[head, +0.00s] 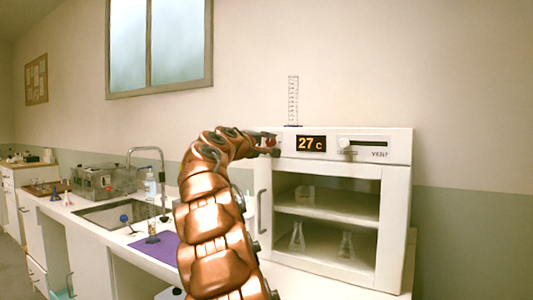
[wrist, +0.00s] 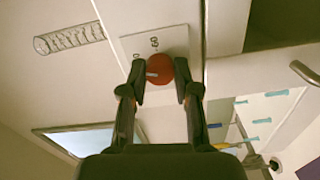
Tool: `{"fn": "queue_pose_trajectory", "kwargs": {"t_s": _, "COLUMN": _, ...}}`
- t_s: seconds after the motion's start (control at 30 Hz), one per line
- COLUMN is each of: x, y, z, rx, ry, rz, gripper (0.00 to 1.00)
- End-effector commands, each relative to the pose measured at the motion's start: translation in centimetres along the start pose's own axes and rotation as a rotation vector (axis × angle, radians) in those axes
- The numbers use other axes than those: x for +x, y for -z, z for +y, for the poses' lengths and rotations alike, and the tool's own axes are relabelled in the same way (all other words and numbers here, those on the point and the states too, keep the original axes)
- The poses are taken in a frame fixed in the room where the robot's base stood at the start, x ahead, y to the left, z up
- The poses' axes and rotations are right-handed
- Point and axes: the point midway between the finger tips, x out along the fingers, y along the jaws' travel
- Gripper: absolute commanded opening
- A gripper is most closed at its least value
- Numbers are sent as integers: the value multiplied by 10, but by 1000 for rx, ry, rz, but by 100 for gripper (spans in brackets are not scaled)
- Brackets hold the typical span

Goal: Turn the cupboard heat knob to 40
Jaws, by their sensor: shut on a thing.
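The white heating cupboard (head: 402,190) stands on the counter with its display (head: 311,143) reading 27 C. In the wrist view the red heat knob (wrist: 160,68) sits on a pale plate (wrist: 148,42) with small printed numbers, one of which looks like 60. A pale mark on the knob's face points towards the left finger. My gripper (wrist: 160,80) is shut on the knob, one dark finger on each side. In the head view my gripper (head: 272,146) is at the panel's left end, and the arm and fingers hide most of the knob.
A vent slider (head: 345,142) is right of the display. A graduated cylinder (head: 293,100) stands on the cupboard top. Glass flasks (head: 297,236) are inside on the lower level. The sink (head: 112,213), tap (head: 160,165) and a purple mat (head: 160,248) lie to the left.

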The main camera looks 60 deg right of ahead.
Motion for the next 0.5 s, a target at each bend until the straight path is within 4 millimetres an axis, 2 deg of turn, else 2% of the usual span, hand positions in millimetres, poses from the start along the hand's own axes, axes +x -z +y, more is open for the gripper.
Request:
{"fn": "queue_pose_trajectory", "kwargs": {"t_s": 0.2, "x": 1, "y": 0, "z": -2, "rx": 107, "ry": -1, "rz": 1, "gripper": 0}}
{"fn": "queue_pose_trajectory", "kwargs": {"t_s": 0.5, "x": 1, "y": 0, "z": 0, "rx": 169, "ry": -2, "rz": 1, "gripper": 0}}
